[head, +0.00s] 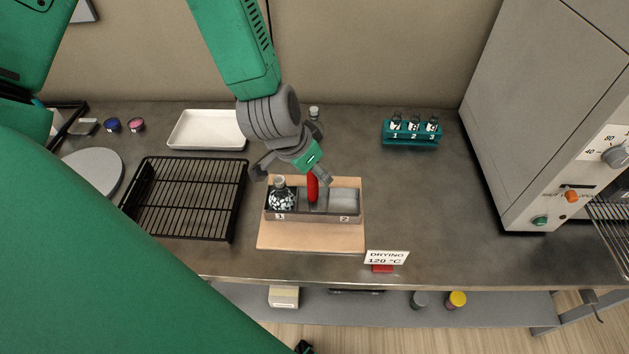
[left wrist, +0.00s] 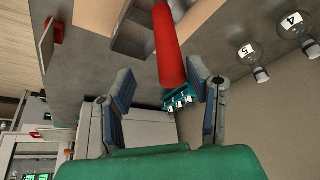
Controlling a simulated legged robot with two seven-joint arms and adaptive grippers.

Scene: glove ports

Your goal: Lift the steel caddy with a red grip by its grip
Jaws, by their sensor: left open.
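The steel caddy (head: 312,217) sits on a wooden board (head: 310,240). Its upright red grip (head: 312,188) stands between compartments numbered 1 and 2. A stoppered bottle with black-and-white contents (head: 281,198) stands in compartment 1; compartment 2 shows no bottle. My left gripper (head: 291,176) is open above the caddy, with one finger close to the top of the grip, partly hiding it. In the left wrist view the red grip (left wrist: 168,45) reaches in between the two spread fingers (left wrist: 162,82), with gaps at both sides. My right gripper is not in view.
A black wire rack (head: 187,198) lies left of the board, with a white tray (head: 207,130) behind. A teal vial holder (head: 411,132) stands at the back right, beside an oven (head: 555,110). A "DRYING 120 °C" sign (head: 386,259) stands at the front edge. Counter right of the board is clear.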

